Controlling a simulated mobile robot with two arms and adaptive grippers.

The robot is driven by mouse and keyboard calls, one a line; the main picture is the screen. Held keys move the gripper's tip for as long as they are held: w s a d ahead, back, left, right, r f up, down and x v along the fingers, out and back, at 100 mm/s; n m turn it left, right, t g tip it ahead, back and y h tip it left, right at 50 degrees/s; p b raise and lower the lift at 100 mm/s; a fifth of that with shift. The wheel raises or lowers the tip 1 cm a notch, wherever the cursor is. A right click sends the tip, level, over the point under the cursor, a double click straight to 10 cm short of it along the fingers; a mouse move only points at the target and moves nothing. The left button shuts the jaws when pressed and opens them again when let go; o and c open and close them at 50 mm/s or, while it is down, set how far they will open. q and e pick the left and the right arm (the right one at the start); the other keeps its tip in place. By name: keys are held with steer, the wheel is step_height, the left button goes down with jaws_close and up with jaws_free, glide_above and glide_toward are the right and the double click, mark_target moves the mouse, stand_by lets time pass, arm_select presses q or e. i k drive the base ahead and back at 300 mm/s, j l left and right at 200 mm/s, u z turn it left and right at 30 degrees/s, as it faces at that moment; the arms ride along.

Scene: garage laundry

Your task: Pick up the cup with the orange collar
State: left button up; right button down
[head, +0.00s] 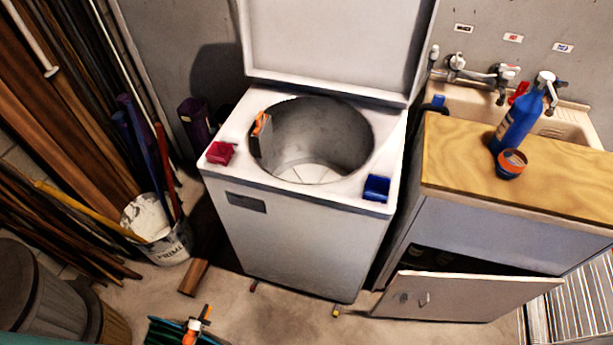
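Neither of my grippers is in the head view, and nothing is holding the cup.
An open top-loading washer (300,235) stands in the middle, lid raised, with a red item (220,153) and a blue item (377,188) on its rim. A cabinet door (450,297) hangs open below the countertop. A bucket (170,250) stands left.

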mark_target(510, 163)
steer(key=z, duration=1.3)
steer(key=i+j+z, duration=0.55)
steer(key=z, duration=0.15)
steer(key=k+l+z, duration=0.15)
steer(key=k+l, duration=0.15)
steer(key=l, duration=0.15)
steer(key=i+j, duration=0.15)
steer(key=i+j+u, duration=0.15)
steer(key=j, duration=0.25)
